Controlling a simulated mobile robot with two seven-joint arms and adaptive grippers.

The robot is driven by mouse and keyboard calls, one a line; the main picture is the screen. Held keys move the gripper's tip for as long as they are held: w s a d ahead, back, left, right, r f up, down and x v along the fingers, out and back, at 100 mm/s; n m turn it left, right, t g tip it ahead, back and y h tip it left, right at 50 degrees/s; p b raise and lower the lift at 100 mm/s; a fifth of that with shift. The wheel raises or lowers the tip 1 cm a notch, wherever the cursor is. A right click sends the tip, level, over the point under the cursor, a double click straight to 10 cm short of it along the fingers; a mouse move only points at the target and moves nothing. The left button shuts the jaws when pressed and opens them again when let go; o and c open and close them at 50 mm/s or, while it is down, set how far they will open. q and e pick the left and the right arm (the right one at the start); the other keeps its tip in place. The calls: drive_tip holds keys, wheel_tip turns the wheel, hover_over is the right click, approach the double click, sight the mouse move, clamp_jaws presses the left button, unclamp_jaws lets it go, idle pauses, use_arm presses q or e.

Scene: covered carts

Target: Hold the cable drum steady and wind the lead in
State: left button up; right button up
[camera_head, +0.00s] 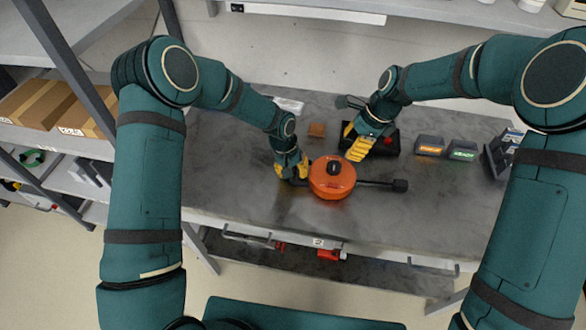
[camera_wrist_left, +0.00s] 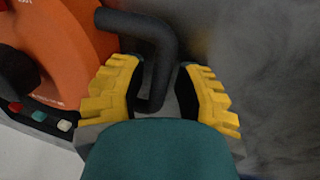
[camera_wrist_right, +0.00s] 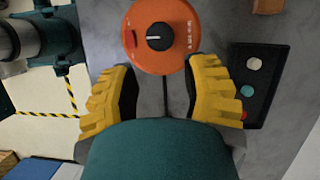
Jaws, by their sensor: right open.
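The orange cable drum (camera_head: 325,184), with a black knob on top, sits near the middle of the bench. It also shows in the right wrist view (camera_wrist_right: 175,57). Its dark lead (camera_head: 372,183) runs right to a black end piece (camera_head: 400,186). My left gripper (camera_head: 293,171) is at the drum's left side. In the left wrist view its open fingers (camera_wrist_left: 160,90) stand either side of a dark bent bar (camera_wrist_left: 153,40) beside the drum; a gap shows next to the bar. My right gripper (camera_head: 356,146) is open and empty, above the bench behind and right of the drum.
A black box with buttons (camera_wrist_right: 262,97) lies close to my right gripper. A small brown block (camera_head: 317,130) lies behind the drum. Two lit display blocks, amber (camera_head: 430,146) and green (camera_head: 462,150), stand at right. The bench front is mostly clear (camera_head: 270,215).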

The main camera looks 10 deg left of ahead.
sight(334, 165)
use_arm(q)
clamp_jaws()
use_arm(e)
drive_tip(key=o, duration=0.5)
drive_tip(key=n, duration=0.6)
drive_tip(key=a+n+h, duration=0.1)
drive_tip(key=n, duration=0.5)
drive_tip(key=r+n, duration=0.1)
drive_tip(key=n, duration=0.5)
drive_tip(key=shift+s+a+h, duration=0.25)
drive_tip(key=shift+a+h, duration=0.05)
drive_tip(key=shift+a, duration=0.05)
drive_tip(key=f+n, duration=0.3)
drive_tip(key=n, duration=0.5)
drive_tip(key=a+f+n+h, duration=0.1)
drive_tip(key=f+n, duration=0.3)
drive_tip(key=n, duration=0.5)
drive_tip(key=a+f+n+h, duration=0.1)
drive_tip(key=f+n, duration=0.2)
drive_tip(key=n, duration=0.6)
drive_tip(key=shift+w+f, duration=0.1)
drive_tip(key=shift+f, duration=0.05)
